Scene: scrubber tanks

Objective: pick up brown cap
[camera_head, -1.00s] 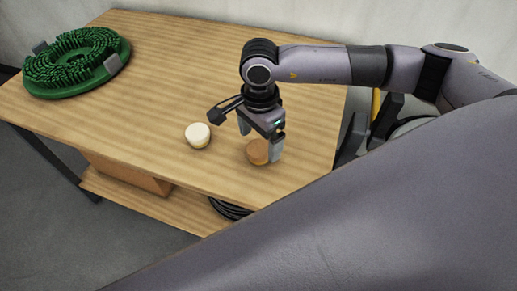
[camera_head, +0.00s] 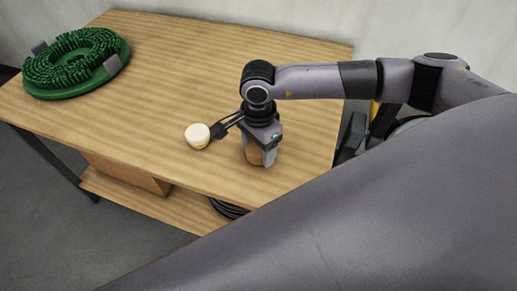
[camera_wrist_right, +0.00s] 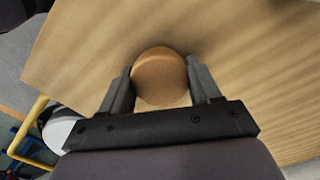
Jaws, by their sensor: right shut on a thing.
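The brown cap (camera_head: 255,155) is on the wooden table near its front right edge, mostly hidden by my right gripper (camera_head: 261,157) in the head view. In the right wrist view the round cap (camera_wrist_right: 160,75) sits between the two fingers of the right gripper (camera_wrist_right: 161,88), with a finger at each side. The right gripper is shut on the cap, low at the tabletop. Whether the cap is clear of the table cannot be told. My left gripper is not in view.
A cream-coloured cap (camera_head: 197,136) stands just left of the right gripper. A green round brush (camera_head: 75,62) lies at the table's far left. The table (camera_head: 190,70) is otherwise bare. A brown box (camera_head: 130,174) is on the shelf below.

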